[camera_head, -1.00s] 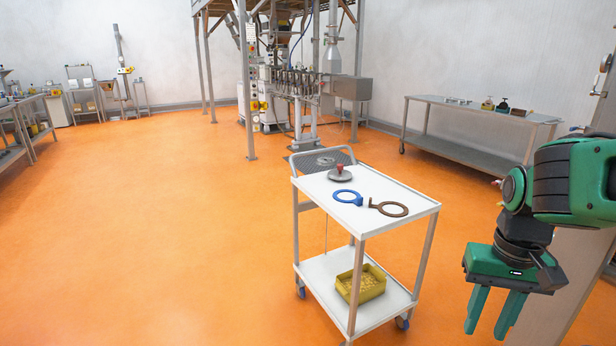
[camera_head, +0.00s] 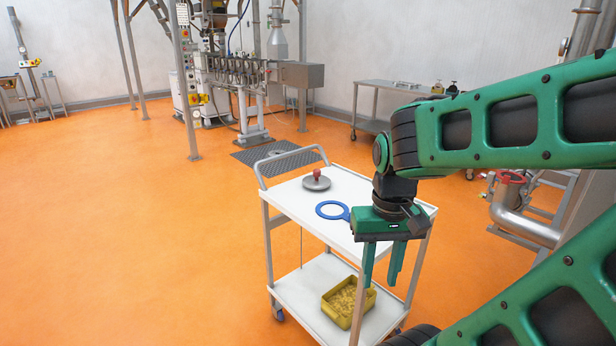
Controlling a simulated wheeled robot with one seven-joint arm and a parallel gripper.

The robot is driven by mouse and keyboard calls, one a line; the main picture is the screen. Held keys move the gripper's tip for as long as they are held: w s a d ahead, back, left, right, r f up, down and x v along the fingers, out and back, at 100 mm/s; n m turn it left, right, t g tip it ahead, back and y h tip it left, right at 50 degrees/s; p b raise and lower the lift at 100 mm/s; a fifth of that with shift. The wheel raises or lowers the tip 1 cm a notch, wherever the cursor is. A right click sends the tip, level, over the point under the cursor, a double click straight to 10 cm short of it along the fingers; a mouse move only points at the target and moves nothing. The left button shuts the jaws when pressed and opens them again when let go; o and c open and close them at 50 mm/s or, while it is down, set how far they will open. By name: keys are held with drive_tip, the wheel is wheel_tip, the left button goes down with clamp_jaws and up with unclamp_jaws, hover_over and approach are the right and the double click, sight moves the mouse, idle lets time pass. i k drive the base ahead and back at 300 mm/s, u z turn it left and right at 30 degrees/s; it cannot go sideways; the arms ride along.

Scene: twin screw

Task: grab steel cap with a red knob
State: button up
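The steel cap with a red knob (camera_head: 316,181) is a round grey disc with a red knob standing on top. It rests on the white top shelf of the trolley (camera_head: 289,200), near its far left end. My gripper (camera_head: 381,285) points down, with its two green fingers apart and nothing between them. In the picture it overlaps the near right part of the trolley, to the right of and below the cap. The cap is in full view.
A blue ring with a handle (camera_head: 333,210) lies on the top shelf between cap and gripper. A yellow bin (camera_head: 349,302) sits on the lower shelf. The trolley's handle (camera_head: 263,172) rises at the far end. Orange floor to the left is clear.

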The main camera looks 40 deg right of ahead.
sight(314, 182)
drive_tip(key=z, duration=0.4)
drive_tip(key=i, duration=0.9)
drive_tip(key=z, duration=0.55)
